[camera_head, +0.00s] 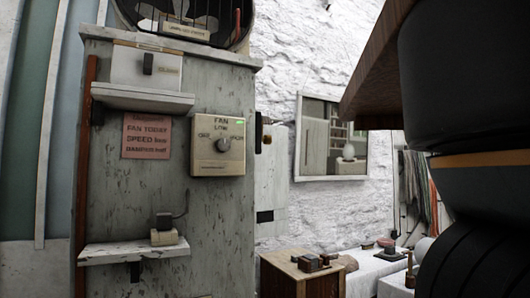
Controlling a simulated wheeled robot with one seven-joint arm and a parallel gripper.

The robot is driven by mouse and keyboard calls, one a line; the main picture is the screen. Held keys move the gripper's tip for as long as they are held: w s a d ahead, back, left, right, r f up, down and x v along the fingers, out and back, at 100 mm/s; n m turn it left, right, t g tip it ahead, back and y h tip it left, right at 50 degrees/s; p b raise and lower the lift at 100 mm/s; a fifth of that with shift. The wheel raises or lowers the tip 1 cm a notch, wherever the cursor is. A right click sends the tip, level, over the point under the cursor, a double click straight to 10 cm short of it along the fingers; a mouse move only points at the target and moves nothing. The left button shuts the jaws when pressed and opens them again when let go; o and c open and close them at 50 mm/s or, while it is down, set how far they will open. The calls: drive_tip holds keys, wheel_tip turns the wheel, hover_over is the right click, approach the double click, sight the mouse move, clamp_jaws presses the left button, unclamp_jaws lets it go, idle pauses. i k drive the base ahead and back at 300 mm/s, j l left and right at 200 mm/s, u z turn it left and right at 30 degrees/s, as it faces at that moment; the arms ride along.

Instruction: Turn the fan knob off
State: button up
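The fan knob (223,145) is a round grey dial on a beige control box (218,165). The box is fixed to the front of a worn grey cabinet (120,200) and is labelled "FAN", with further position words around the dial. A small green light (239,122) shows at the box's upper right. I cannot tell for sure which position the knob points to. The fan (190,15) stands on top of the cabinet, partly cut off by the picture's top. My own dark arm fills the right side of the view. My gripper is not in view.
A pink notice (146,136) hangs left of the control box. A small upper shelf (143,97) and a lower shelf (135,251) stick out from the cabinet. A wooden crate (285,280) and a white-covered table (365,265) stand at lower right. The space before the knob looks clear.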

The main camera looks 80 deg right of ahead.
sight(223, 145)
drive_tip(key=z, duration=1.25)
